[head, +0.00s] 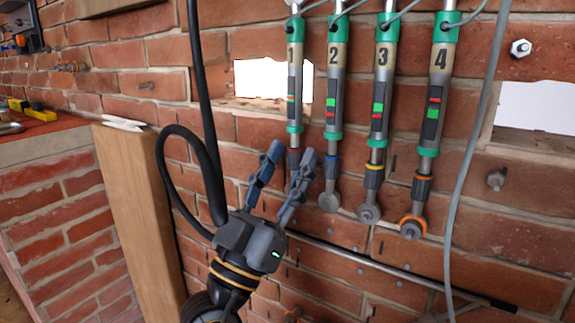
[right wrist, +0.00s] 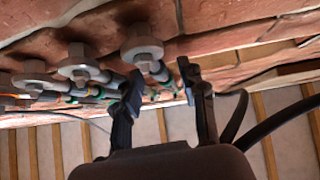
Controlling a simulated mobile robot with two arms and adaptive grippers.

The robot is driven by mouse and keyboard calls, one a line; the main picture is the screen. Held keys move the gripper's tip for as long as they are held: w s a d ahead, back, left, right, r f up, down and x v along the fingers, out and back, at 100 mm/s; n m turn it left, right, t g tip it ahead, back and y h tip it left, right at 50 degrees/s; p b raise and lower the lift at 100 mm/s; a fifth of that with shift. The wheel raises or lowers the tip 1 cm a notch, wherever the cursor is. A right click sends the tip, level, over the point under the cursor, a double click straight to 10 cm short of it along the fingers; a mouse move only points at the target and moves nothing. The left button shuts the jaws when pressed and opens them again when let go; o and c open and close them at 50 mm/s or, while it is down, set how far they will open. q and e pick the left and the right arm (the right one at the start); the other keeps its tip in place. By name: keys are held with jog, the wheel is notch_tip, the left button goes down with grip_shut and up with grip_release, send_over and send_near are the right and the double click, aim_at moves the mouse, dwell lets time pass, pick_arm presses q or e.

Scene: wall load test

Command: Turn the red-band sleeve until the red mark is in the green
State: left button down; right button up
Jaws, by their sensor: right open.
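Gauge 1 (head: 294,85) hangs on the brick wall, leftmost of a row of grey rods with green collars. Its window shows small red and green marks; how they line up is too small to tell. The dark red-band sleeve (head: 293,158) is at its lower end, partly hidden by a finger. My right gripper (head: 290,158) is open, its two fingers pointing up on either side of the sleeve; contact cannot be told. In the right wrist view, the gripper (right wrist: 160,88) has a rod with a grey end nut (right wrist: 142,50) near its fingers. My left gripper is not in view.
Gauges 2 (head: 334,85), 3 (head: 380,85) and 4 (head: 437,90) hang close on the right, with blue, yellow and orange bands. A wooden board (head: 138,220) leans at left. A grey cable (head: 470,160) hangs at right. A dark-tipped rod (head: 400,277) runs below.

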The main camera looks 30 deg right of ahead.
jog(key=shift+a+f, duration=0.1)
jog(key=v, duration=1.1)
jog(key=shift+a+f, duration=0.25)
jog(key=shift+a, duration=0.05)
jog(key=shift+s, duration=0.15)
